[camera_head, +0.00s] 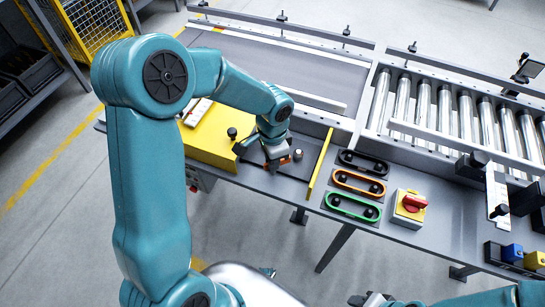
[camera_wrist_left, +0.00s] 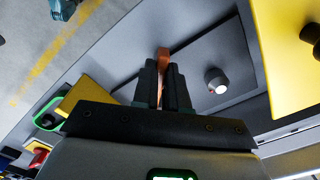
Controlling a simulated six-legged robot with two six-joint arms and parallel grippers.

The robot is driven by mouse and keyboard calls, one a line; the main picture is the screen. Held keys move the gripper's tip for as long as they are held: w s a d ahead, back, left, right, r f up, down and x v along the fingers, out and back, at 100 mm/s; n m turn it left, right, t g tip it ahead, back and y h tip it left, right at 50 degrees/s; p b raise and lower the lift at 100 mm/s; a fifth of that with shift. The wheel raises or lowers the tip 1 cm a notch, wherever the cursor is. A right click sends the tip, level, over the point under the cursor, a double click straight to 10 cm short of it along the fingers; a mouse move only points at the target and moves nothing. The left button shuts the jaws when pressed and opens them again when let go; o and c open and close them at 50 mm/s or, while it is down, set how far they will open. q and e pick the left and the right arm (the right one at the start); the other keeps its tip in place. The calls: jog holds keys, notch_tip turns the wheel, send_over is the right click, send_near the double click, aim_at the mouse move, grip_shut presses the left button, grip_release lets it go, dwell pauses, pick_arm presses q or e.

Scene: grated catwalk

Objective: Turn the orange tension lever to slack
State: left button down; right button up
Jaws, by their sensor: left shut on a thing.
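The orange tension lever (camera_wrist_left: 164,58) stands up between the two dark fingers of my left gripper (camera_wrist_left: 163,85) in the left wrist view. The fingers are shut on it. In the head view my left gripper (camera_head: 277,163) reaches down to the dark panel beside the yellow block, and only a little of the orange lever (camera_head: 285,160) shows by its fingertips. A round knob (camera_wrist_left: 215,80) sits on the grey panel near the lever. Part of my right arm shows at the bottom right of the head view, its fingers not clearly seen.
A yellow block (camera_head: 208,140) lies left of the panel and a thin yellow strip (camera_head: 320,165) right of it. Black, orange (camera_head: 358,183) and green looped belts lie further right, beside a red-knobbed yellow switch box (camera_head: 409,207). A roller conveyor (camera_head: 450,115) runs behind.

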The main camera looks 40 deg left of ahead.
pick_arm(q)
jog(key=m, duration=0.2)
jog(key=m+p, duration=0.1)
jog(key=m, duration=0.1)
jog(key=shift+w+r+m, duration=0.1)
jog(key=shift+r+m, duration=0.1)
jog(key=shift+m, duration=0.1)
jog(key=shift+a+m+p, duration=0.1)
jog(key=shift+m+p, duration=0.9)
jog(key=shift+m, duration=1)
jog(key=shift+f, duration=0.1)
jog(key=c, duration=1.2)
grip_release()
jog(key=shift+o, duration=0.2)
notch_tip(320, 180, up, 16)
jog(key=p, duration=0.1)
